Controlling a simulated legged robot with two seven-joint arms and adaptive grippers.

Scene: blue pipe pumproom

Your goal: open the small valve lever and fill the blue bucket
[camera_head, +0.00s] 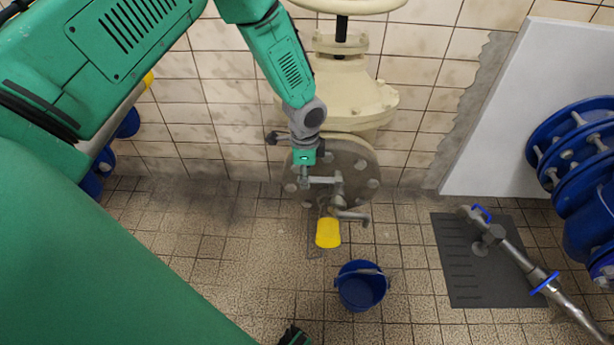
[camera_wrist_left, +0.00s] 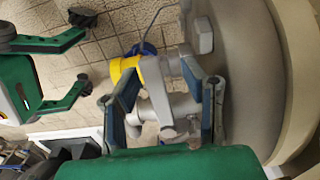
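My left gripper (camera_head: 318,178) reaches down beside the small valve (camera_head: 338,200) in front of the round flange. The left wrist view shows its two fingers (camera_wrist_left: 163,92) well apart, with grey valve parts (camera_wrist_left: 165,105) between or beyond them; contact cannot be told. The valve lever has a yellow grip (camera_head: 327,233) pointing down in the head view; the yellow also shows in the left wrist view (camera_wrist_left: 122,68). The blue bucket (camera_head: 361,285) stands upright on the floor below and right of the yellow grip. It is partly hidden in the left wrist view (camera_wrist_left: 146,48).
A large cream pipe body (camera_head: 345,95) with a round flange (camera_head: 362,160) stands against the tiled wall. At right, a grey mat (camera_head: 455,270) holds a metal standpipe (camera_head: 520,255) with blue handles, near large blue pipe flanges (camera_head: 570,150).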

